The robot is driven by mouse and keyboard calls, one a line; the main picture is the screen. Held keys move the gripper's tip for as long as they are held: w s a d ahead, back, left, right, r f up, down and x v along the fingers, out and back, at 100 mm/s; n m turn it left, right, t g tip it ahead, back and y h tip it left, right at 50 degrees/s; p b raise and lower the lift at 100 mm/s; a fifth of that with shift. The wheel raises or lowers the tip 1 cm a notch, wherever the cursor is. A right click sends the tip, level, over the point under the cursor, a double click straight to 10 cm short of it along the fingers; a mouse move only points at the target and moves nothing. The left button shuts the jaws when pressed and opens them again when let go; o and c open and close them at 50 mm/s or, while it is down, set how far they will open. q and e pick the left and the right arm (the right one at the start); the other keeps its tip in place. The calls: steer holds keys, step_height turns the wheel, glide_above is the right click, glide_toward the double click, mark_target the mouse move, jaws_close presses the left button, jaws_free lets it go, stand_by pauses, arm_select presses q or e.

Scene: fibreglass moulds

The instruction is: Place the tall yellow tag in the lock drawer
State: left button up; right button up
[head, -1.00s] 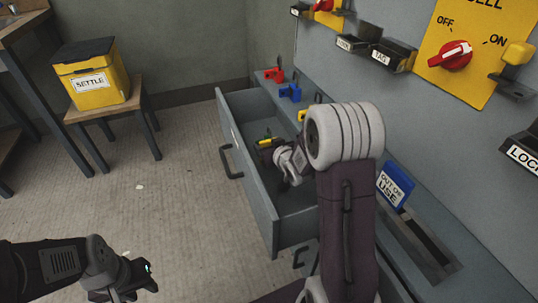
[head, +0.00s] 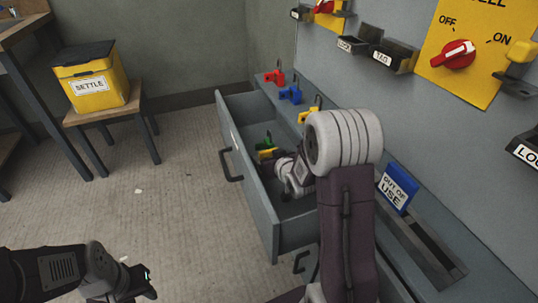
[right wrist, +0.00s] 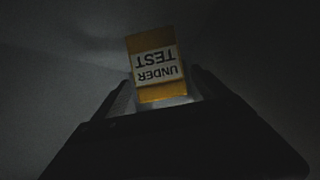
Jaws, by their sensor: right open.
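The yellow tag (head: 267,153) is inside the open drawer (head: 262,203), towards its far end. In the right wrist view the tag (right wrist: 157,72) shows the words UNDER TEST, upside down, between my right gripper's two fingers. My right gripper (head: 277,161) is down in the drawer, open, with its fingers around the tag. Whether the fingers touch the tag cannot be told. My left gripper (head: 142,286) is low at the left over the floor, away from the drawer; its jaw opening is unclear.
A small green thing (head: 265,141) lies in the drawer beside the tag. Red (head: 274,77), blue (head: 290,94) and yellow (head: 308,115) padlocks stand on the ledge. A blue OUT OF USE tag (head: 398,188) stands at right. A yellow SETTLE box (head: 92,88) sits on a stool.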

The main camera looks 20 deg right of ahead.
mark_target(270, 155)
steer(key=p+v, duration=0.1)
steer(key=v, duration=0.4)
steer(key=shift+s+r, duration=0.35)
steer(key=shift+s, duration=0.3)
steer(key=b+x, duration=0.1)
steer(key=x, duration=0.1)
steer(key=b+x, duration=0.1)
steer(key=x, duration=0.4)
steer(key=shift+w+f+b, duration=0.2)
steer(key=shift+f+b, duration=0.2)
steer(key=shift+f, duration=0.05)
step_height(270, 155, up, 5)
steer(key=p, duration=0.3)
steer(key=shift+r+p, duration=0.25)
steer(key=shift+p, duration=0.05)
